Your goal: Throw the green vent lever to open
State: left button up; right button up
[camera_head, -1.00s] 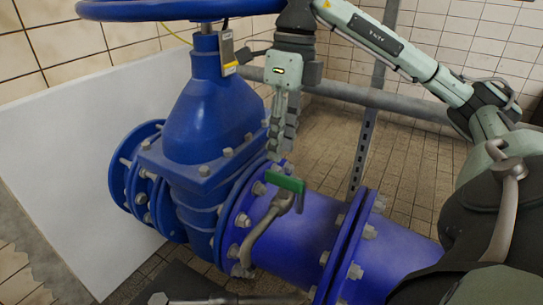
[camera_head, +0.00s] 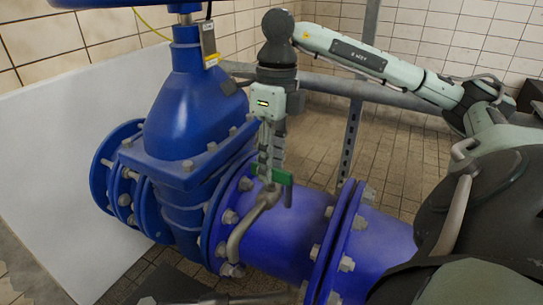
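The green vent lever (camera_head: 287,178) sits on top of a small bent metal vent pipe (camera_head: 246,222), which rises in front of the blue pipe near its flange. My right gripper (camera_head: 270,175) points down at the lever. Its fingers overlap the lever's left part and hide some of it. The fingers are seen nearly side-on, so I cannot tell whether they are closed on the lever, touching it or only around it.
The large blue valve body (camera_head: 185,120) stands close left of the gripper, with a handwheel (camera_head: 110,4) above. The bolted blue pipe flange (camera_head: 340,245) is to the right. A grey rail (camera_head: 345,86) and upright post (camera_head: 352,135) stand behind. A white panel (camera_head: 60,170) is at left.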

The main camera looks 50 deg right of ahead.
jog(key=shift+f, duration=0.2)
grip_shut()
